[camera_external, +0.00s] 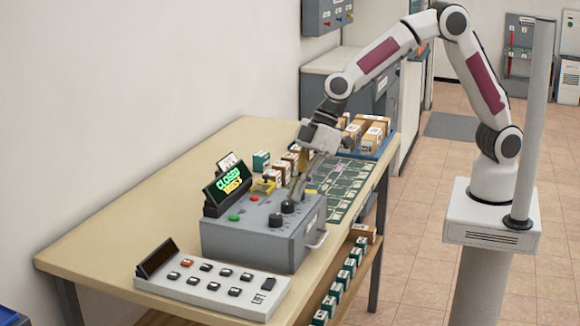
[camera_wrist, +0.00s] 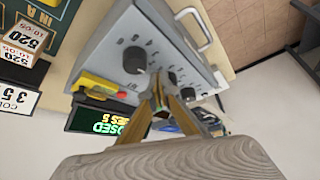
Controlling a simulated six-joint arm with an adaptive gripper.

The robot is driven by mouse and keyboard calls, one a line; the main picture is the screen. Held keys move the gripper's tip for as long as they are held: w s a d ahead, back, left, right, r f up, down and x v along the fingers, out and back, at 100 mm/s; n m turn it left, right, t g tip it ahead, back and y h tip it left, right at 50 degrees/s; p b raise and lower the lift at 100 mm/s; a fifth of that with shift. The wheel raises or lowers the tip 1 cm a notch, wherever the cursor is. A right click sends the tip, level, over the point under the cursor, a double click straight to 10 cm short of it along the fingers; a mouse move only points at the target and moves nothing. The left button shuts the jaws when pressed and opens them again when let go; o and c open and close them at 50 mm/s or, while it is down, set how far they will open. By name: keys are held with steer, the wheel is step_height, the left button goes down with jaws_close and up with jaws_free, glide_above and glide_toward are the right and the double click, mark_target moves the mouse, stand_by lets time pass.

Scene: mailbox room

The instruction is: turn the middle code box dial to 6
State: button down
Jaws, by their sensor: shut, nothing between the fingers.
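The grey code box (camera_external: 250,240) stands on the table, with black dials on its sloped top. The middle dial (camera_external: 287,206) and the near dial (camera_external: 275,220) show in the external view; the far dial is hidden behind my gripper. In the wrist view I see a large dial (camera_wrist: 135,60), the middle dial (camera_wrist: 169,78) partly behind my fingertips, and another dial (camera_wrist: 188,94). My gripper (camera_external: 293,197) is shut and empty, pointing down at the middle dial. I cannot tell whether it touches it. The dial numbers are too small to read.
A display (camera_external: 228,185) reading CLOSED stands behind the box, with green and red buttons beside it. A keypad panel (camera_external: 212,287) lies at the near end of the table. Parcels and a blue tray (camera_external: 375,155) are at the far end.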

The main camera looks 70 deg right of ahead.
steer(key=shift+s+d, duration=0.1)
steer(key=shift+d, duration=0.3)
stand_by(0.5)
stand_by(0.3)
step_height(320, 180, up, 6)
stand_by(0.7)
steer(key=shift+s+a+r, duration=0.25)
steer(key=shift+s+a, duration=0.2)
steer(key=shift+s, duration=0.1)
steer(key=shift+s+a+r, duration=0.25)
steer(key=shift+s+a, duration=0.15)
steer(key=shift+s, duration=0.1)
steer(key=shift+f, duration=0.25)
steer(key=shift+f, duration=3.25)
